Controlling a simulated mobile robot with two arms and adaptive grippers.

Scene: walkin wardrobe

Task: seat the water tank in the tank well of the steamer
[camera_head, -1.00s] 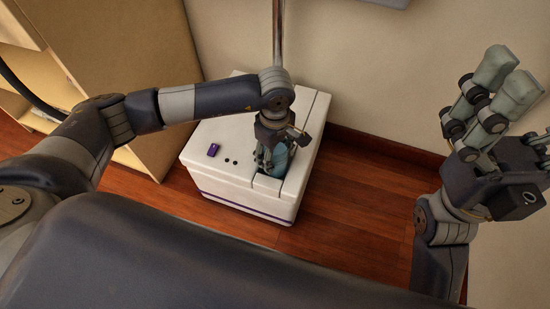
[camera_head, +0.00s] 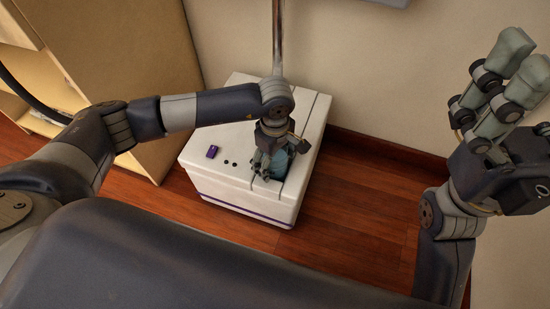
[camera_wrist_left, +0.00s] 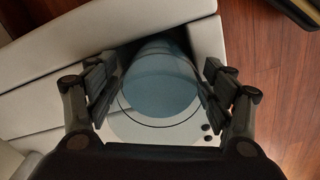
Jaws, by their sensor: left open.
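The white steamer (camera_head: 240,187) stands on the floor against the wall. The water tank (camera_wrist_left: 160,80) is a translucent blue cylinder at the dark tank well between white panels in the left wrist view. In the head view the tank (camera_head: 280,165) shows partly behind my fingers. My left gripper (camera_head: 268,170) points down over it. In the left wrist view the open fingers (camera_wrist_left: 160,95) stand on both sides of the tank; contact cannot be told. How deep the tank sits is hidden. My right gripper (camera_head: 530,90) is raised at the right, fingers spread, with no object visible in it.
A purple part (camera_head: 212,152) and dark buttons are on the steamer's top. A metal pole (camera_head: 278,40) rises behind it. A tan shelf unit (camera_head: 120,70) stands at the left. The wooden floor (camera_head: 350,220) right of the steamer is clear.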

